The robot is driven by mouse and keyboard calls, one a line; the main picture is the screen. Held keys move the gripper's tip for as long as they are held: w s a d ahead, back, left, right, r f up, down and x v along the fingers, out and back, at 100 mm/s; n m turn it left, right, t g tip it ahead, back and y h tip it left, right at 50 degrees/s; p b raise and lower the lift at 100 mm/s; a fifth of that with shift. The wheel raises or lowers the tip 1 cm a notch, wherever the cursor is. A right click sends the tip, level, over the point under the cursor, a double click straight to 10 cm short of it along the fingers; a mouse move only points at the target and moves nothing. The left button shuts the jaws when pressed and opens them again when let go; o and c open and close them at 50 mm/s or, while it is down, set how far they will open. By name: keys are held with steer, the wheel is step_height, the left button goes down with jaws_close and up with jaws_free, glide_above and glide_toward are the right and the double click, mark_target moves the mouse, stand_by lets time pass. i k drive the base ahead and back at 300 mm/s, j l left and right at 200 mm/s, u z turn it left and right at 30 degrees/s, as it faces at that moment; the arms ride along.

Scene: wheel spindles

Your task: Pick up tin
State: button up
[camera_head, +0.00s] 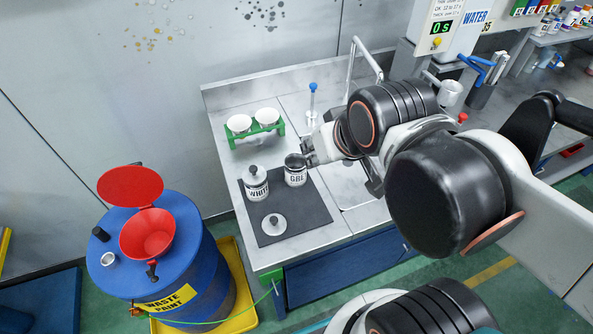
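A small tin (295,176) labelled "GRE…" stands upright on a dark mat (303,212) on the bench. Its top looks open and dark inside. A second tin (257,189), labelled "WHITE", stands just left of it with a knobbed lid on. A loose round lid (274,224) with a dark knob lies on the mat in front of them. My gripper (308,157) is at the right upper side of the "GRE…" tin, very close to its rim. My arm comes in from the right. I cannot tell whether the fingers touch the tin or how far apart they are.
A green rack (258,136) with two white cups stands behind the tins. A sink with a tap (365,58) lies to the right, partly behind my arm. A blue waste paint drum (190,252) with a red funnel stands left of the bench. The mat's front right is clear.

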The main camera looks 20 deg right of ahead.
mark_target(296, 170)
steer(key=u, duration=1.35)
steer(key=z, duration=1.35)
steer(key=k+j+z, duration=0.2)
steer(key=z, duration=0.2)
steer(key=k+j+z, duration=0.55)
steer(key=z, duration=0.2)
